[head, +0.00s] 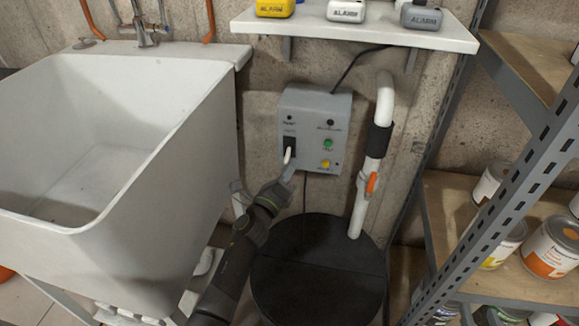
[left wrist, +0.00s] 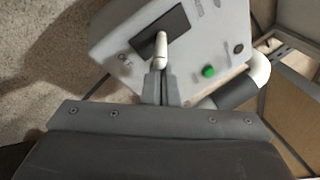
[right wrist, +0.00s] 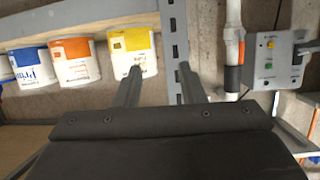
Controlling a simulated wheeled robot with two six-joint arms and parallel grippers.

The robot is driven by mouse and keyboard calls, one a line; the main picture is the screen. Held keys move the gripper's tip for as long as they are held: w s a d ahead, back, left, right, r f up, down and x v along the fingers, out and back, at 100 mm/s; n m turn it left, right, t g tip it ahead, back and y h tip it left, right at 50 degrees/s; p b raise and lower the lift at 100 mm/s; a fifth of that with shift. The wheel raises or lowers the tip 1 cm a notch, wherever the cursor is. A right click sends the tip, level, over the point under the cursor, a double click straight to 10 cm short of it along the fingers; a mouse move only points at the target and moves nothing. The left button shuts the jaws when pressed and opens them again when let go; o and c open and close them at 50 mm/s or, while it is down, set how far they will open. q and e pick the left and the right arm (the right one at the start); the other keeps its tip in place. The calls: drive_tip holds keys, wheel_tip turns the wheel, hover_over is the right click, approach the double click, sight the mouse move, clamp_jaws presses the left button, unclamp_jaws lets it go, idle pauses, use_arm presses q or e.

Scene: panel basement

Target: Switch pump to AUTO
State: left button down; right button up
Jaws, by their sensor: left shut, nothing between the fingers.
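The grey pump control box (head: 300,101) is on the wall and carries a black switch plate (head: 290,142) with a white lever (head: 288,155). A green button (head: 328,143) and a yellow one (head: 326,164) sit to its right. My left gripper (head: 287,172) is at the lever's lower end. In the left wrist view its fingertips (left wrist: 160,75) are together just below the lever (left wrist: 161,50), touching or nearly so; nothing is between them. My right gripper (right wrist: 160,80) is open and empty, away from the box (right wrist: 270,78).
A white sink (head: 170,150) stands left of the box. A white pipe (head: 362,200) with an orange-handled valve (head: 371,184) rises from the black pit lid (head: 310,230) at right. A shelf (head: 350,30) with alarm units is above. A metal rack (head: 520,170) holds paint cans.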

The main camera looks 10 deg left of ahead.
use_arm(q)
drive_tip(key=shift+p, duration=0.8)
drive_tip(key=shift+s+r+g+p, duration=0.15)
drive_tip(key=shift+g+p, duration=0.25)
drive_tip(key=shift+p, duration=0.3)
use_arm(e)
drive_tip(key=s+a+f+g+y, duration=0.2)
drive_tip(key=s+a+f+g, duration=0.1)
drive_tip(key=s+f+g, duration=0.7)
drive_tip(key=shift+s+f, duration=0.7)
drive_tip(key=shift+s, duration=0.7)
drive_tip(key=shift+f, duration=0.2)
use_arm(q)
drive_tip(key=shift+p, duration=0.45)
use_arm(e)
drive_tip(key=shift+w+d+f+g, duration=0.15)
drive_tip(key=shift+f+g, duration=0.05)
drive_tip(key=shift+g, duration=0.1)
use_arm(q)
drive_tip(key=shift+r, duration=0.1)
use_arm(e)
drive_tip(key=shift+s+d+f, duration=0.1)
drive_tip(key=shift+s+f, duration=0.1)
drive_tip(key=shift+f, duration=0.1)
